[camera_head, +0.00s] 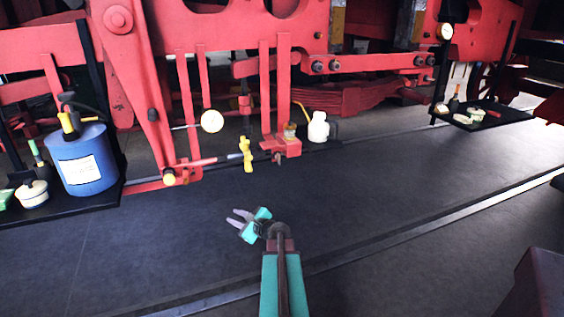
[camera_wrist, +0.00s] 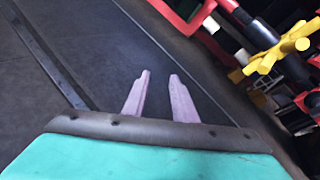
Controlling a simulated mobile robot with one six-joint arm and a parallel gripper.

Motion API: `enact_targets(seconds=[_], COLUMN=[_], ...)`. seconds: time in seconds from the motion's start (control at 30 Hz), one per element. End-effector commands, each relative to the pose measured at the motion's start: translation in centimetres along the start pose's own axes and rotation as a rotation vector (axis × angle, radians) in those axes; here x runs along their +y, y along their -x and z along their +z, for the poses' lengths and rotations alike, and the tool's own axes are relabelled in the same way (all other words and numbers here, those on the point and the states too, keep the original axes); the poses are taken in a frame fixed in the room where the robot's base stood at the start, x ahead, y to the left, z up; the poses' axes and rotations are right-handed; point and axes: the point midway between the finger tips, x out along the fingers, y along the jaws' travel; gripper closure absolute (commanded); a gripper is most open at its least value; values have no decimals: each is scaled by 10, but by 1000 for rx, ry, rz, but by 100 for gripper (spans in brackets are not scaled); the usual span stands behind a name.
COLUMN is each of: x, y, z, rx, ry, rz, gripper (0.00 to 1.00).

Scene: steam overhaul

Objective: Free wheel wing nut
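A yellow wing nut (camera_head: 246,154) sits on a horizontal rod in front of the red frame, near the middle of the head view. In the wrist view a yellow lobed part, looking like the same wing nut (camera_wrist: 277,56), is at the upper right, tilted by the camera angle. My gripper (camera_head: 236,216) is below the wing nut in the head view, over the dark floor and apart from it. In the wrist view the two pale fingers of my gripper (camera_wrist: 160,85) stand apart with only floor between them.
A red bracket (camera_head: 288,147) is right of the wing nut, with a white oil can (camera_head: 318,128) beyond it. A gauge (camera_head: 212,121) is to the upper left. A blue canister (camera_head: 84,158) stands on a black tray at left. The dark floor (camera_head: 400,185) is largely clear.

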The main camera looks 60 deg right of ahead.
Motion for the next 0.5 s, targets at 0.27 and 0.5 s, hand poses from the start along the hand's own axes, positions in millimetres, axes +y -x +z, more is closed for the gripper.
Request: enact_targets(seconds=[0.27,0.5], x=[-154,-228], y=[75,130], z=[0,-2], rx=[-98,-180], ry=[-301,-462], rz=[-308,-463], gripper=[75,75])
